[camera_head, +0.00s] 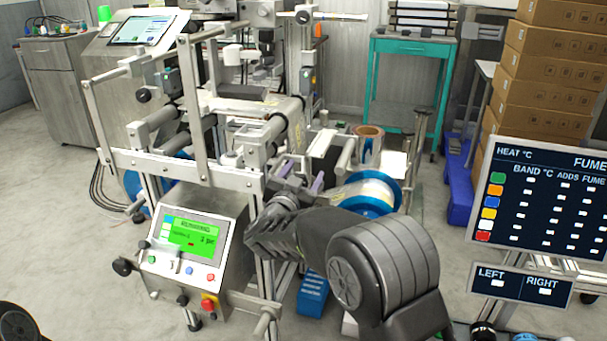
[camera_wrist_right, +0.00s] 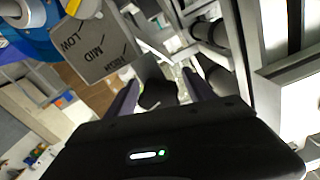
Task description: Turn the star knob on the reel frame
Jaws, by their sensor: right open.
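The reel frame (camera_head: 180,170) stands left of centre in the head view, with rollers and metal bars. My right gripper (camera_head: 300,177) reaches to its right side, near the white reel with blue flanges (camera_head: 370,193). In the right wrist view, the two purple-grey fingers of my right gripper (camera_wrist_right: 161,82) are apart. A dark rounded part (camera_wrist_right: 157,94), which looks like the star knob, shows between them; I cannot tell whether they touch it. Its star shape is not clear, and in the head view I cannot make it out. My left gripper is not in view.
A grey plate marked LOW, MID, HIGH (camera_wrist_right: 92,50) is close to the fingers. A control box with a green screen (camera_head: 190,250) is on the frame's front. A dark display panel (camera_head: 545,205) and stacked cartons (camera_head: 548,75) stand right. Open floor lies between.

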